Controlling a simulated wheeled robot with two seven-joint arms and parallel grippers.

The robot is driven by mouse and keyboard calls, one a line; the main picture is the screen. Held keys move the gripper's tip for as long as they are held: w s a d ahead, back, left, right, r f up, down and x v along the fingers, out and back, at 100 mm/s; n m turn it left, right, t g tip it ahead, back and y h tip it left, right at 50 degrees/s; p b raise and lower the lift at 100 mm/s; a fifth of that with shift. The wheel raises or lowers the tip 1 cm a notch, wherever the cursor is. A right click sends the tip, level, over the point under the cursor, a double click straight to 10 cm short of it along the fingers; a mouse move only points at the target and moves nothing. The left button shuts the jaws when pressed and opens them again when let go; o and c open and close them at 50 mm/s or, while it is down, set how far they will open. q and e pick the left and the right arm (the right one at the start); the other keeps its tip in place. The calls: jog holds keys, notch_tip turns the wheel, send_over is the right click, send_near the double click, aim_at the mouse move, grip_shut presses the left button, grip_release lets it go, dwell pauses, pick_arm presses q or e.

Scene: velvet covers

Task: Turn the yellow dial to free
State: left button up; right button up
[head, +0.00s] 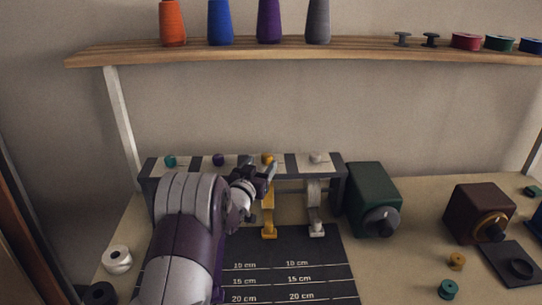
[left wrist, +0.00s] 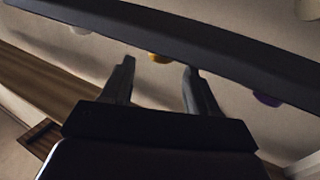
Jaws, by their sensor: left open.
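The yellow dial (head: 267,158) is a small knob on top of a striped rail unit (head: 328,168), in a row with a teal, a purple and a whitish knob. Its setting is too small to read. My left gripper (head: 262,172) is open, just in front of and slightly below the dial. In the left wrist view the dial (left wrist: 160,57) shows between the two fingertips, partly hidden by the dark edge of the unit; the fingers appear empty. A yellow presser-like part (head: 269,215) hangs below the dial. My right gripper is not in view.
A whitish foot (head: 315,215) stands right of the yellow one. A dark measuring mat (head: 330,262) lies in front. A green box with a dial (head: 372,190) and a brown box (head: 477,208) stand to the right. A shelf (head: 360,48) with spools runs above.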

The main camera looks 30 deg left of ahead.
aim_at(265, 159)
pick_arm(q)
jog(key=w, duration=0.2)
jog(key=w+a, duration=0.1)
jog(key=w, duration=0.2)
jog(key=shift+w, duration=0.45)
jog(key=shift+f, duration=0.1)
jog(key=c, duration=0.9)
